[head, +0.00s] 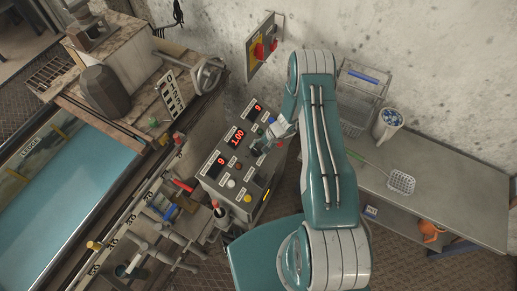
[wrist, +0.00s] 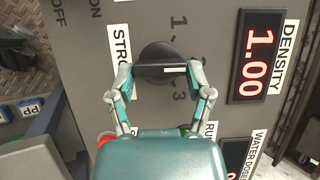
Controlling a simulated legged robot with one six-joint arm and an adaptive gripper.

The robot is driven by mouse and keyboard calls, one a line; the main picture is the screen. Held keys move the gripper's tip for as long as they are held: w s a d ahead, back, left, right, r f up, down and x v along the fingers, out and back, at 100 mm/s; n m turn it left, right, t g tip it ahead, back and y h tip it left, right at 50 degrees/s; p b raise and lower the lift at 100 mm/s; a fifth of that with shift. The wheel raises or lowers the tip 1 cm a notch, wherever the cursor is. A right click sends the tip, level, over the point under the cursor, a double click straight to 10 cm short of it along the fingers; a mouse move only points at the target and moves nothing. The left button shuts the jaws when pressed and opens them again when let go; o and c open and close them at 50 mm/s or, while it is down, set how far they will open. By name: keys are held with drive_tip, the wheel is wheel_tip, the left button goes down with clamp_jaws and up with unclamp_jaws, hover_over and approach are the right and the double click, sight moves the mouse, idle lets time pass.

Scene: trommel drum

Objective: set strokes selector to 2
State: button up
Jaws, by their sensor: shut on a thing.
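The strokes selector is a round black knob (wrist: 157,52) with a raised bar handle on the grey panel in the wrist view. A white pointer mark on the bar points right. Printed numerals 1 (wrist: 178,20) and 3 (wrist: 179,97) show above right and below right of the knob; the position between them is partly covered by my right finger. The STROKES label (wrist: 122,55) is partly hidden to the left. My gripper (wrist: 160,71) is shut on the bar, one finger at each end. In the head view my gripper (head: 262,146) is at the control box, hiding the knob.
The density display (wrist: 260,55) reads 1.00, right of the knob. The control box (head: 225,172) carries other displays, buttons and a red-topped lever. A red and yellow switch (head: 262,49) is on the wall. A metal bench (head: 450,205) stands right.

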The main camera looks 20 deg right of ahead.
drive_tip(key=shift+s+f, duration=0.1)
drive_tip(key=o, duration=1.1)
drive_tip(key=shift+o, duration=0.2)
drive_tip(key=v, duration=1.2)
